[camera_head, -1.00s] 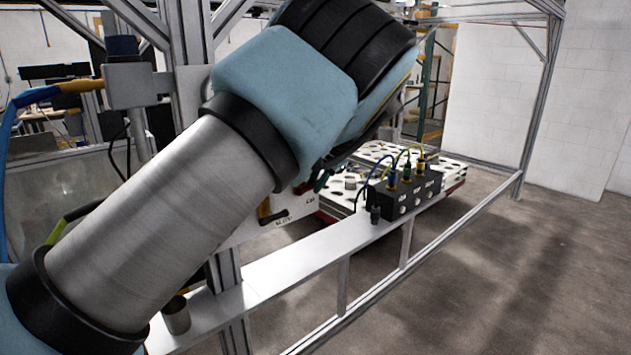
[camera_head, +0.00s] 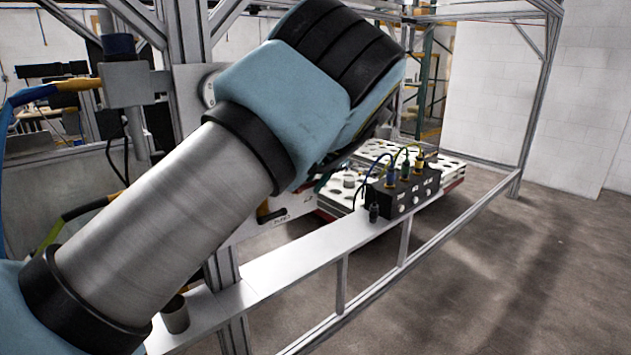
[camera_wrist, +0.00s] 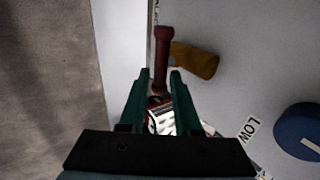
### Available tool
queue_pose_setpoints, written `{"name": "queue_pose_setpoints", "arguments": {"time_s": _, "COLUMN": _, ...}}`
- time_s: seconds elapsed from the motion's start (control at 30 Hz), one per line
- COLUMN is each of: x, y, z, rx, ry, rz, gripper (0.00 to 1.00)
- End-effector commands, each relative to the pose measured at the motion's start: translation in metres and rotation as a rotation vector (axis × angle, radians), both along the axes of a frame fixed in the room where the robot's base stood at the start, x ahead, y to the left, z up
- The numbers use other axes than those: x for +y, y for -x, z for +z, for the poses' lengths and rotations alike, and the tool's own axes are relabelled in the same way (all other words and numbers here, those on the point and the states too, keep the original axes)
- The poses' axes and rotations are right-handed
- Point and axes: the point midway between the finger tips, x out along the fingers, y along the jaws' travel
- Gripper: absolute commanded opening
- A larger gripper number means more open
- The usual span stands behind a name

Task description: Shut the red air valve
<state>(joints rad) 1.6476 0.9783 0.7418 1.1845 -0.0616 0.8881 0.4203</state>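The red valve handle (camera_wrist: 162,60) shows in the wrist view as a narrow bar with a rounded end, pointing up the picture. A brass-coloured fitting (camera_wrist: 196,60) sits beside it on the right. My gripper (camera_wrist: 160,74) has green fingers standing apart, one on each side of the handle's lower part. A small gap seems to remain beside the handle, and I cannot tell whether either finger touches it. The handle's lower end is hard to make out between the fingers. In the head view my arm hides the valve and my gripper.
A blue round knob (camera_wrist: 299,134) and a "LOW" label (camera_wrist: 251,128) are at right in the wrist view. In the head view, a black connector box (camera_head: 405,193) stands on the frame's metal rail (camera_head: 300,252). A small metal cup (camera_head: 176,315) stands at the rail's near end.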

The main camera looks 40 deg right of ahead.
Motion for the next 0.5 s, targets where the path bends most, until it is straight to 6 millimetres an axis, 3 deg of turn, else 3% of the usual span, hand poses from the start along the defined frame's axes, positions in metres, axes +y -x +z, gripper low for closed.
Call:
{"name": "queue_pose_setpoints", "arguments": {"time_s": 0.23, "x": 0.0, "y": 0.005, "z": 0.006, "rx": 0.0, "ry": 0.001, "rz": -0.001, "gripper": 0.32}}
{"name": "queue_pose_setpoints", "arguments": {"time_s": 0.5, "x": 0.001, "y": 0.033, "z": 0.045, "rx": 0.0, "ry": 0.004, "rz": -0.001, "gripper": 0.32}}
